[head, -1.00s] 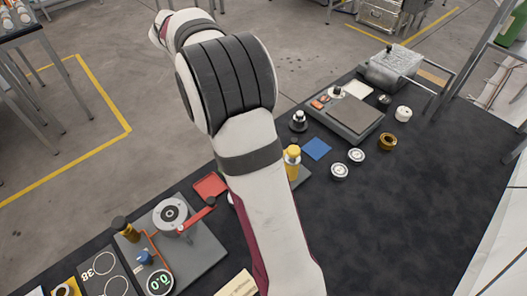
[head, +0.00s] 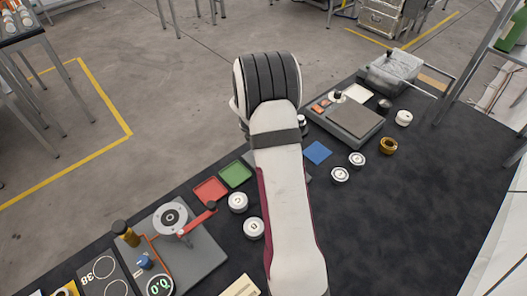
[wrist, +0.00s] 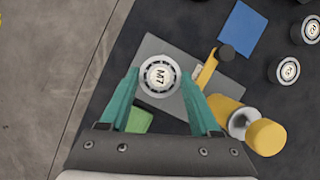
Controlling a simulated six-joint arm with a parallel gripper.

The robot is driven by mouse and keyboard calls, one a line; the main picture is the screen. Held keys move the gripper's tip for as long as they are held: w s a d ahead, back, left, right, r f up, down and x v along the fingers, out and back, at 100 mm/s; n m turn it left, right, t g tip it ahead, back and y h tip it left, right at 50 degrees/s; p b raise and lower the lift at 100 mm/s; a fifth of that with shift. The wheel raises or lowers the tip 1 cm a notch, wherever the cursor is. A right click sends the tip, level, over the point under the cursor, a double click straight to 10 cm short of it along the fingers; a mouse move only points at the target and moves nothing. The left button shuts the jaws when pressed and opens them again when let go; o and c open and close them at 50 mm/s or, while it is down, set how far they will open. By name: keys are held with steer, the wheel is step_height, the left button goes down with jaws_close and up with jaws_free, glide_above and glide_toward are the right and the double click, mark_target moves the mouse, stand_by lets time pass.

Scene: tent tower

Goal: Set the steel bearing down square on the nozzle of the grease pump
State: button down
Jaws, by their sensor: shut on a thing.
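In the wrist view, the steel bearing (wrist: 160,76), a round ring with a pale face marked M7, sits between the tips of my gripper's teal fingers (wrist: 160,84). My gripper is shut on it. The grease pump (wrist: 262,136) has a yellow body with a steel collar, a yellow lever with a black knob (wrist: 226,52), and a grey base plate (wrist: 165,47). The bearing appears over this plate, left of the lever. I cannot see the nozzle, and cannot tell the bearing's height. In the head view my arm hides the gripper, the bearing and most of the pump.
Red (head: 210,190), green (head: 235,173) and blue (head: 318,152) squares lie on the dark bench. White-faced rings (head: 238,202) and a brass ring (head: 388,146) stand nearby. A grey station (head: 345,118) is behind right, another machine (head: 172,218) at left. The right front bench is clear.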

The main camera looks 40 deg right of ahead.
step_height(320, 180, down, 4)
steer(key=shift+f, duration=0.2)
steer(key=shift+c, duration=0.6)
jaws_free()
steer(key=shift+f, duration=0.1)
steer(key=v, duration=1.1)
steer(key=s+a+r+m+y, duration=0.1)
steer(key=s+a+r+m, duration=0.55)
steer(key=a+m, duration=0.35)
steer(key=s+a+r+m+g+y, duration=0.1)
steer(key=s+a+r+m+y, duration=0.2)
steer(key=s+a+m, duration=1.5)
steer(key=shift+s+a+r+g+y, duration=0.2)
steer(key=shift+s+a+g+y, duration=0.2)
steer(key=shift+s+a+y, duration=0.4)
